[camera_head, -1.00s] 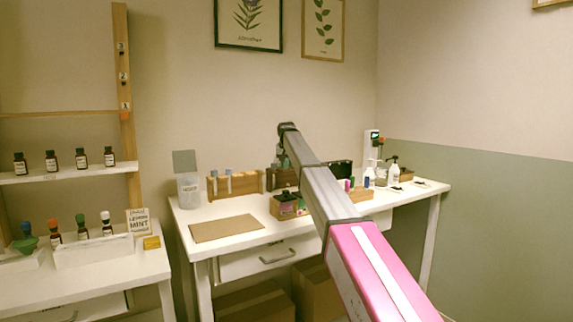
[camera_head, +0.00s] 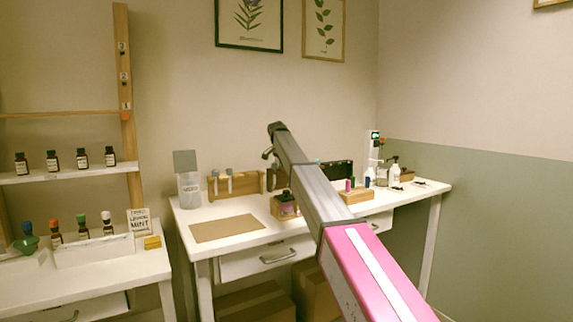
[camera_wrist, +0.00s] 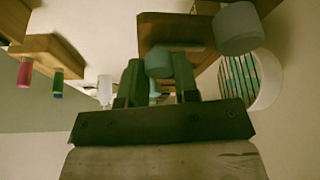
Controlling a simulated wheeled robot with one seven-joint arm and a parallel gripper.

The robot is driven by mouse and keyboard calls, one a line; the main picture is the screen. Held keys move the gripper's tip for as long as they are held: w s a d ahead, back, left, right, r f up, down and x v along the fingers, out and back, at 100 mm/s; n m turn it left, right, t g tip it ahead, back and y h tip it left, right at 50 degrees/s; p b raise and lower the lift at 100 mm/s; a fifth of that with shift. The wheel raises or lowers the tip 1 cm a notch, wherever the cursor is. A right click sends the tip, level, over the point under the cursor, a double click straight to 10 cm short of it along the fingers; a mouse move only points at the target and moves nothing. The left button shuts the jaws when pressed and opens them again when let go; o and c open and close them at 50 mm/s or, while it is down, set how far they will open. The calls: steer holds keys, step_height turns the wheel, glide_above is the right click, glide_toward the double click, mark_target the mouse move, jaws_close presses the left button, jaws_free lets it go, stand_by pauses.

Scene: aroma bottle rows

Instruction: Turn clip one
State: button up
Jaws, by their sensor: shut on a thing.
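My gripper (camera_wrist: 158,85) shows in the wrist view with its two dark fingers closed around a small teal-capped thing (camera_wrist: 158,64). Its lower part is hidden by the fingers. A wooden block (camera_wrist: 170,32) shows just beyond it; I cannot tell whether the two touch. In the head view my arm hides most of the gripper, above the back of the white table. Small clip-like pieces, two dark (camera_head: 122,47) (camera_head: 124,77) and one orange (camera_head: 126,106), sit on the wooden shelf post. I cannot tell which thing is clip one.
A wooden rack with capped vials (camera_head: 237,186) and a clear jar (camera_head: 189,190) stand on the white table (camera_head: 300,222). A brown mat (camera_head: 227,228) lies in front. Coloured bottles (camera_head: 349,184) and a pump bottle (camera_head: 394,173) stand right. The shelf (camera_head: 75,172) at left holds dark bottles.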

steer(key=shift+m, duration=0.3)
steer(key=o, duration=0.9)
steer(key=shift+a+r, duration=0.1)
steer(key=v, duration=1)
steer(key=shift+a+r, duration=0.15)
steer(key=shift+r, duration=0.1)
